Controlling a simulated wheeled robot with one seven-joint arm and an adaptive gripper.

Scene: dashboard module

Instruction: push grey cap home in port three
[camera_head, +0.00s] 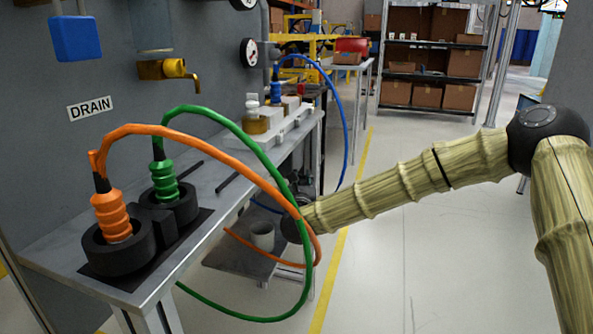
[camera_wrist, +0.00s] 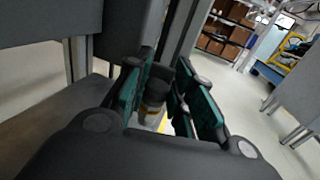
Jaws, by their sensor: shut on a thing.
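My gripper (camera_wrist: 160,88) has its green-padded fingers around a dark grey cylindrical piece (camera_wrist: 152,96) with an amber band. It may be the grey cap, but its shape is partly hidden by the fingers. In the head view, the end of my arm (camera_head: 292,228) is low beside the bench, behind the orange and green hoses, and its fingertips are hidden. A white module (camera_head: 284,130) on the far part of the bench carries a tan round part (camera_head: 257,124) and a blue ribbed plug (camera_head: 275,93). I cannot tell which port is three.
An orange plug (camera_head: 112,216) and a green plug (camera_head: 165,180) stand in dark round holders on the near bench. Their hoses loop in front of my arm's end. A grey cup (camera_head: 262,236) sits on the low shelf (camera_head: 235,262). The floor at right is clear.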

